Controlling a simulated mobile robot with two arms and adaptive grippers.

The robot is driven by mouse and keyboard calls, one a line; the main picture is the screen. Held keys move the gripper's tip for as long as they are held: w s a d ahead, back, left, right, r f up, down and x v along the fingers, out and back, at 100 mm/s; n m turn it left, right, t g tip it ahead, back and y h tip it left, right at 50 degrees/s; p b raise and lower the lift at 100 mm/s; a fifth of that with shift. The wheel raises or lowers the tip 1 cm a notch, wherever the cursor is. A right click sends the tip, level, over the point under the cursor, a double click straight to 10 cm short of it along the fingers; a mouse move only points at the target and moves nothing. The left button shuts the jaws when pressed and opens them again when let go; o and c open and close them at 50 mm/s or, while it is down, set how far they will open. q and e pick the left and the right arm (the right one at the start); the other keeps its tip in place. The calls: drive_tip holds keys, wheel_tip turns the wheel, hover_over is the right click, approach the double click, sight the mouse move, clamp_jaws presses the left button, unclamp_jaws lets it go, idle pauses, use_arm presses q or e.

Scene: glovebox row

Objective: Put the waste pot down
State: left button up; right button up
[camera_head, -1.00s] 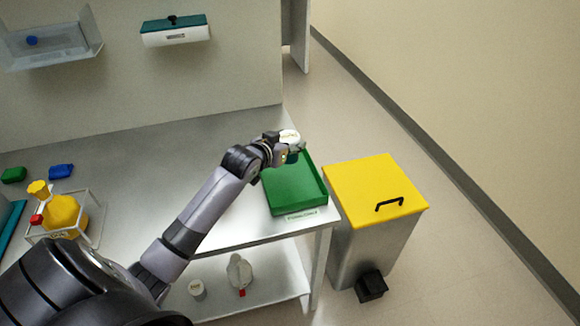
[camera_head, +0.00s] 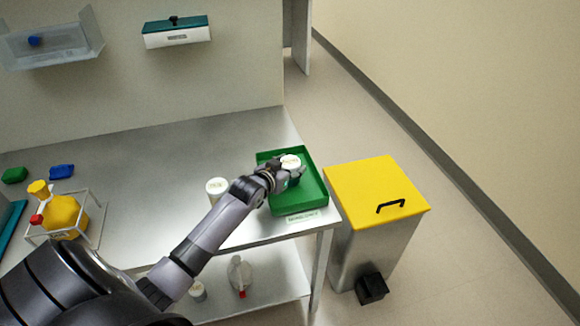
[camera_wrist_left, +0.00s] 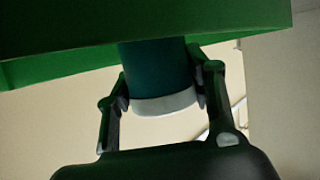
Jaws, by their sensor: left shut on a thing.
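The waste pot (camera_head: 291,161) has a white lid; in the left wrist view its dark teal body (camera_wrist_left: 160,70) shows with the pale lid end at the bottom of the picture. My left gripper (camera_head: 286,174) is shut on it, with one finger on each side in the wrist view (camera_wrist_left: 162,92). The pot is upright over the inside of the green tray (camera_head: 311,197), which also shows in the wrist view (camera_wrist_left: 60,32). The pot's base is hidden, so I cannot tell whether it touches the tray floor. My right gripper is not in view.
Another white-lidded pot (camera_head: 216,187) stands on the bench beside my left arm. A yellow-lidded bin (camera_head: 375,185) stands right of the bench. A rack with a yellow bottle (camera_head: 65,216) is at the left. The bench behind the tray is clear.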

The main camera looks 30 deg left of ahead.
use_arm(q)
drive_tip(key=o, duration=1.3)
drive_tip(key=shift+c, duration=0.2)
drive_tip(key=shift+s+r, duration=0.15)
drive_tip(key=shift+s, duration=0.1)
drive_tip(key=v, duration=1.1)
drive_tip(key=shift+s, duration=0.25)
